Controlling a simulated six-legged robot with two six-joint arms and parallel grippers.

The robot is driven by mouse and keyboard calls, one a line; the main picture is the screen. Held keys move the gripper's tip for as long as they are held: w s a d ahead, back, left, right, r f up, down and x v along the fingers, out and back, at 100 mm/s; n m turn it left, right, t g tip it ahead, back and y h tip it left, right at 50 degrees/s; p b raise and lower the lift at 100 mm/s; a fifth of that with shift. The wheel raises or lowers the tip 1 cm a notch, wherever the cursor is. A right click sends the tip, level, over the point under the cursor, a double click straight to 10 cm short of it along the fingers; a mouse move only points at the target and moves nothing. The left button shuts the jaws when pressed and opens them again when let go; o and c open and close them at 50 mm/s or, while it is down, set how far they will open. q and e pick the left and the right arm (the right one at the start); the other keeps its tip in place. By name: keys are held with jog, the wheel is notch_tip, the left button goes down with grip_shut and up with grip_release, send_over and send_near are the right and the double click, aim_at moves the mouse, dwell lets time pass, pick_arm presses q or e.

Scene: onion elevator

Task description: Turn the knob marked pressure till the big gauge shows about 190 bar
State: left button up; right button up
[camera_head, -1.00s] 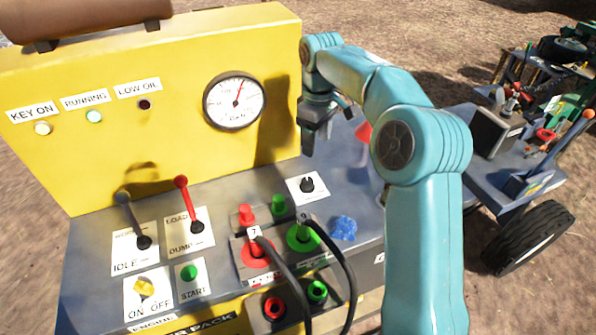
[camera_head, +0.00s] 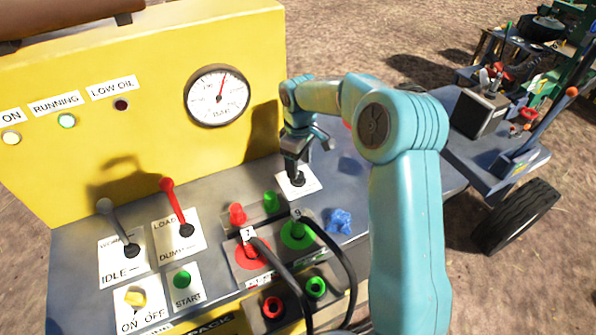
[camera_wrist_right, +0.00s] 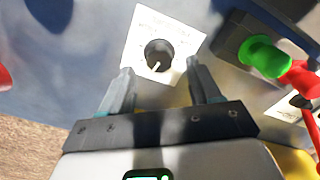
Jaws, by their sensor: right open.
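The black pressure knob (camera_head: 297,179) sits on a white label plate on the grey deck; its lettering is too small to read in the head view. The knob also shows in the right wrist view (camera_wrist_right: 158,54), with a pale pointer line. My right gripper (camera_head: 292,172) is just above the knob, pointing down. In the wrist view its two fingers (camera_wrist_right: 161,78) are open, with the knob just beyond the tips and between them. The big round gauge (camera_head: 217,96) is on the yellow panel, its red needle pointing up and slightly right. My left gripper is not in view.
Left of the knob are green (camera_head: 270,200) and red (camera_head: 237,213) caps and hose couplings with black hoses (camera_head: 275,262). Levers (camera_head: 173,205) stand further left. A red cone is partly hidden behind my arm.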

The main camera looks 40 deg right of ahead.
aim_at(299, 175)
jog(key=f, duration=0.4)
jog(key=shift+w, duration=0.3)
jog(key=shift+s, duration=0.2)
jog(key=shift+w+f, duration=0.1)
jog(key=shift+f, duration=0.05)
jog(key=c, duration=1.1)
jog(key=shift+o, duration=0.2)
